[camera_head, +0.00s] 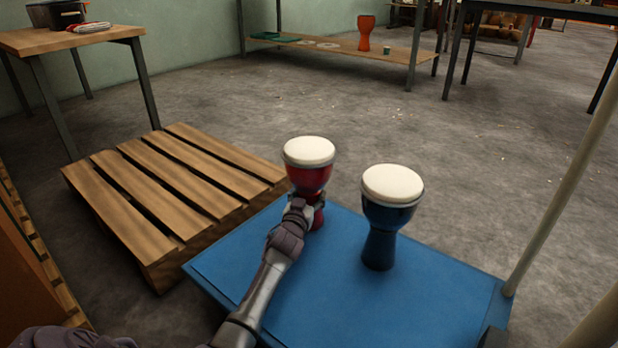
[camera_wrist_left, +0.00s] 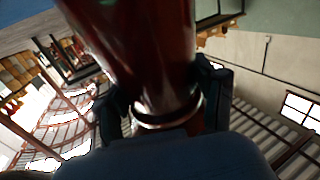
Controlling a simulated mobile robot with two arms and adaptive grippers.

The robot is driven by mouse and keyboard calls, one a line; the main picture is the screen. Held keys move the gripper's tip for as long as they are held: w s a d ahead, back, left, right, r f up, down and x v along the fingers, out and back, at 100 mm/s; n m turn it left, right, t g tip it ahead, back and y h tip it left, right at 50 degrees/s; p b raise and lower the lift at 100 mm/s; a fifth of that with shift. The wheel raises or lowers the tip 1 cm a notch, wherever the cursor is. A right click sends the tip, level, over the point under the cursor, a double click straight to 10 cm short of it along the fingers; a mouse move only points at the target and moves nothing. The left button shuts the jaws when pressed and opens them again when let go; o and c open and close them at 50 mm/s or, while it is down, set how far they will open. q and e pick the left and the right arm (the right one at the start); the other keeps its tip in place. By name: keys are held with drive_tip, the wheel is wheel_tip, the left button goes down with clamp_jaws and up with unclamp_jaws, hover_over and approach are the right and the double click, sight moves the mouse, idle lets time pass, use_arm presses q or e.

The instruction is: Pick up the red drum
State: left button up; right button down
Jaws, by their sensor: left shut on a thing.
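The red drum (camera_head: 310,176) has a white head and stands upright at the far edge of the blue tabletop (camera_head: 400,306). My left gripper (camera_head: 304,204) is shut around its narrow waist. In the left wrist view the red drum (camera_wrist_left: 150,50) fills the middle, with a finger of the left gripper (camera_wrist_left: 160,108) on each side of its waist. I cannot tell whether the drum's foot touches the blue top. A dark blue drum (camera_head: 388,222) with a white head stands upright to the right, apart from the red one. My right gripper is not in view.
A slatted wooden pallet (camera_head: 180,185) lies left of the blue top. A wooden table (camera_head: 70,38) with a dark pot (camera_head: 56,14) stands at the back left. A pale pole (camera_head: 560,190) rises at the right edge. An orange drum (camera_head: 365,32) stands on a far low shelf.

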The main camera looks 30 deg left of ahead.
use_arm(q)
clamp_jaws()
drive_tip(key=shift+r, duration=0.15)
drive_tip(key=shift+r, duration=0.1)
